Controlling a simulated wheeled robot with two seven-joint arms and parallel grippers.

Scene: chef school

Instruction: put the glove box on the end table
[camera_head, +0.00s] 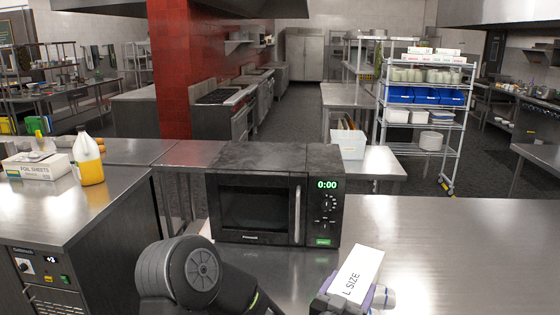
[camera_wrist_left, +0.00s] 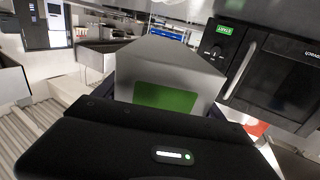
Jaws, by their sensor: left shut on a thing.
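The glove box (camera_head: 362,272) is a small white box marked "L SIZE", low in the head view and right of centre. My left gripper (camera_head: 345,300) is shut on it and holds it tilted in front of the microwave. In the left wrist view the box (camera_wrist_left: 170,72) sits between the fingers, a green patch on its near face. The fingertips are mostly hidden by the box. A steel table (camera_head: 385,162) stands behind the microwave, but I cannot tell whether it is the end table. My right gripper is not in view.
A black microwave (camera_head: 270,195) stands on the steel counter (camera_head: 450,235), close behind the box. The counter to its right is bare. A white bin (camera_head: 348,145) stands on the table behind. A foil box (camera_head: 36,166) and yellow bottle (camera_head: 88,161) are at left.

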